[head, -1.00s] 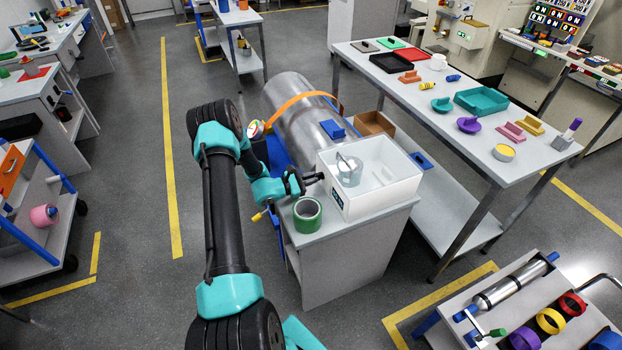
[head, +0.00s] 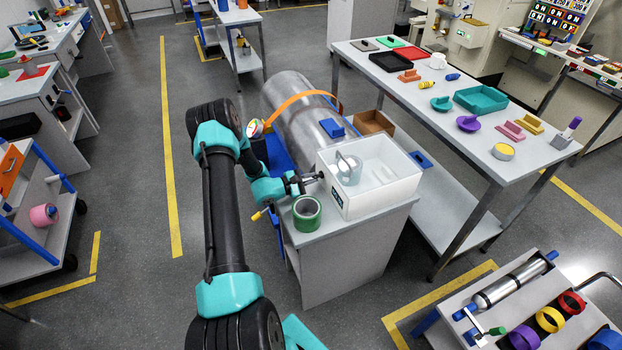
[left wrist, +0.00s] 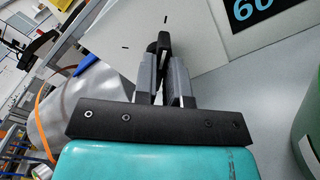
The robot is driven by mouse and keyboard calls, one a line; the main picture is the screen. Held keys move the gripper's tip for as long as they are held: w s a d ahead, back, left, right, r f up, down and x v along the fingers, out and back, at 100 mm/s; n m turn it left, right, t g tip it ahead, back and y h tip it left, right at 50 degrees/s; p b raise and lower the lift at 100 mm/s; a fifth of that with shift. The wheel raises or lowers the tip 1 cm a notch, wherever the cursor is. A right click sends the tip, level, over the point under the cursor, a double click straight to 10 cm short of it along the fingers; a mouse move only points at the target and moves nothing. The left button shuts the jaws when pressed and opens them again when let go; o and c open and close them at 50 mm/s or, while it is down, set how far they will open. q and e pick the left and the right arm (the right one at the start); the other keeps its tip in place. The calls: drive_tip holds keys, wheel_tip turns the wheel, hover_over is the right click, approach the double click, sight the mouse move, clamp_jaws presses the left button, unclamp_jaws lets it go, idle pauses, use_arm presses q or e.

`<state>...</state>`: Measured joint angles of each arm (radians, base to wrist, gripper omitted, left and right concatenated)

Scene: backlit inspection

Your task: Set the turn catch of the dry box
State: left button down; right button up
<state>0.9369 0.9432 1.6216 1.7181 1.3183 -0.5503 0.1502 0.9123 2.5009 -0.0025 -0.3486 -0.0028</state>
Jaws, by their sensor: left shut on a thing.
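The dry box (head: 378,207) is a white open-topped box on a grey cabinet. My left gripper (head: 314,177) is at its left wall. In the left wrist view my left gripper (left wrist: 163,80) has its two grey fingers shut on the dark turn catch (left wrist: 163,42), which sticks out from the box's white wall (left wrist: 110,30). Short dark marks show on the wall above and to the left of the catch. The catch's lower part is hidden between the fingers; in the head view it is too small to make out. My right gripper is out of view.
A dark label (left wrist: 262,12) with blue digits is on the box wall. A large metal cylinder (head: 300,110) with an orange band lies behind. A clear jug-like vessel (head: 349,169) is inside the box.

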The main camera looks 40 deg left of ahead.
use_arm(q)
drive_tip(key=c, duration=1.2)
unclamp_jaws()
drive_tip(key=shift+s, duration=0.1)
drive_tip(key=v, duration=1.7)
drive_tip(key=shift+s, duration=0.15)
